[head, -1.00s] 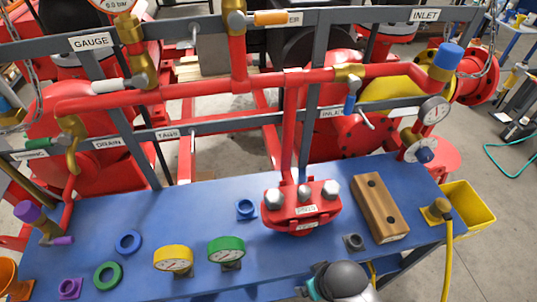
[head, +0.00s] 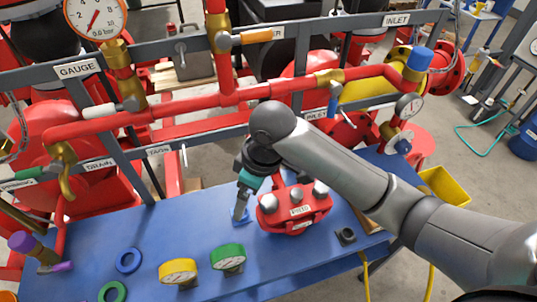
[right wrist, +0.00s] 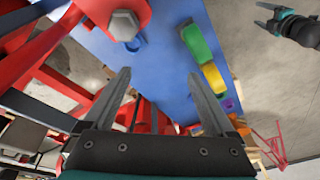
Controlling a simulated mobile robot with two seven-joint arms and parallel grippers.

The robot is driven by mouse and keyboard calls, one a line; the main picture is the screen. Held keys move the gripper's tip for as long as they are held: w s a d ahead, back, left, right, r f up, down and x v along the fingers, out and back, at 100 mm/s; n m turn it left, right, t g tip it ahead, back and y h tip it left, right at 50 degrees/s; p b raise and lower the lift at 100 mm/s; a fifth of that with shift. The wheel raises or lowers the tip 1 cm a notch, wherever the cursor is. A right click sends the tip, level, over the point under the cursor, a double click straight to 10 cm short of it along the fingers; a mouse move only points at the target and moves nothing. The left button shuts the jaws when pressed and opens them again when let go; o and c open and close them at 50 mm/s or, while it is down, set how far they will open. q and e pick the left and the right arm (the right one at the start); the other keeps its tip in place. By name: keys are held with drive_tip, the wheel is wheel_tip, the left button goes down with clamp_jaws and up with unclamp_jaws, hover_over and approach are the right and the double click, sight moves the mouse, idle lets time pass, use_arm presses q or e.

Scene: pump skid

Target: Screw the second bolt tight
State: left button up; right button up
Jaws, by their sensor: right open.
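The red flanged housing (head: 296,210) stands on the blue bench and carries hex bolt heads: a left one (head: 269,203), a middle one (head: 296,195) and a right one (head: 321,188). I cannot tell which is the second bolt. My right gripper (head: 240,214) points down just left of the housing, over a blue ring. In the right wrist view its jaws (right wrist: 163,95) are apart and empty, with a hex bolt head (right wrist: 124,25) on the red housing beyond the left finger. My left gripper (right wrist: 264,14) shows open at that view's top right, away from the housing.
My right forearm covers most of the wooden block. Yellow (head: 179,271) and green (head: 228,257) gauges stand at the bench front, with a blue ring (head: 127,260) to their left. Red pipes (head: 190,105) run behind the bench. A yellow bin (head: 447,190) is at right.

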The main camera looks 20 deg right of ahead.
wheel_tip(320, 180, up, 6)
drive_tip(key=n+h, duration=0.1)
drive_tip(key=h, duration=0.1)
hover_over(269, 202)
drive_tip(key=g, duration=0.1)
wheel_tip(269, 202, down, 14)
drive_tip(key=shift+f, duration=0.2)
